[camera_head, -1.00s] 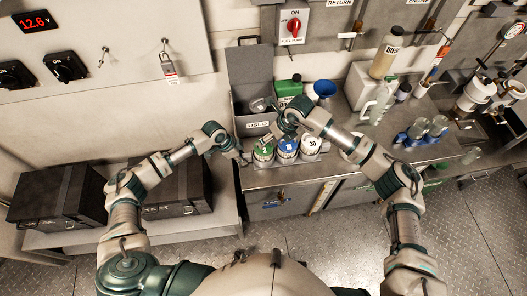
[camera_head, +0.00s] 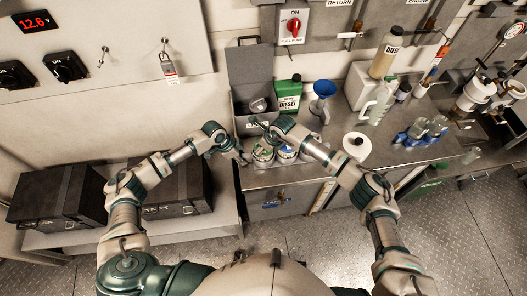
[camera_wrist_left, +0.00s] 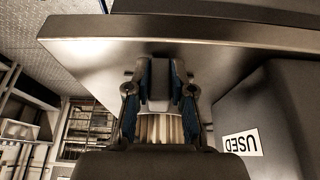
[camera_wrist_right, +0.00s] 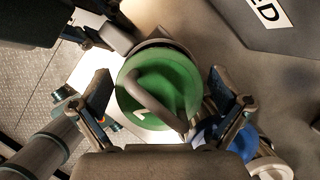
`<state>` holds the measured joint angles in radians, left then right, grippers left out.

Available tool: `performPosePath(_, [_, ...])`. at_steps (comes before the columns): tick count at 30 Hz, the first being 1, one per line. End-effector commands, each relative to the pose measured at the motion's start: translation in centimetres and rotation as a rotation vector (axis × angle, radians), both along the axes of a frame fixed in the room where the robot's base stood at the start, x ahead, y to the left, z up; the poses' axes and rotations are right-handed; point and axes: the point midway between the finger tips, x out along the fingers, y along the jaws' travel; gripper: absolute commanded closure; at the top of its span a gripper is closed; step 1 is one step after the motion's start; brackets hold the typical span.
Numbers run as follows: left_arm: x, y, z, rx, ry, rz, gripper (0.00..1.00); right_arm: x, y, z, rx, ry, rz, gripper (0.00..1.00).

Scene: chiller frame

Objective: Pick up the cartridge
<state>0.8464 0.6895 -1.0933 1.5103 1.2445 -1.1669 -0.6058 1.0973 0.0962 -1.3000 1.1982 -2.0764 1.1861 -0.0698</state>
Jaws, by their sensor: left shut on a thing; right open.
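In the left wrist view a pale pleated cartridge (camera_wrist_left: 162,129) shows between the fingers of my left gripper (camera_wrist_left: 160,92). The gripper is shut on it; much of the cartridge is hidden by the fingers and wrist. In the head view my left gripper (camera_head: 240,156) is at the front left of the bench, beside the grey USED bin, and the cartridge is too small to make out there. My right gripper (camera_wrist_right: 160,95) is open, its fingers on either side of a round green lid (camera_wrist_right: 160,85) with a handle. It cannot be told whether they touch.
The grey USED bin (camera_head: 242,118) stands behind the grippers. Black cases (camera_head: 60,195) sit on the lower shelf at left.

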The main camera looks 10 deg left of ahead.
Motion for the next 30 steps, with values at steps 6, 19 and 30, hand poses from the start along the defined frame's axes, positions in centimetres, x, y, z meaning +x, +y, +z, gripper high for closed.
performPosePath(6, [0.0, 0.0, 0.1, 0.0, -0.001, 0.0, 1.0, 0.2, 0.4, -1.1, 0.0, 0.0, 0.0, 0.0])
performPosePath(19, [0.0, 0.0, 0.1, 0.0, -0.001, 0.0, 1.0, 0.2, 0.4, -1.1, 0.0, 0.0, -0.001, 0.58])
performPosePath(30, [0.0, 0.0, 0.1, 0.0, -0.001, 0.0, 1.0, 0.4, 0.4, 1.0, 0.002, -0.005, 0.001, 0.59])
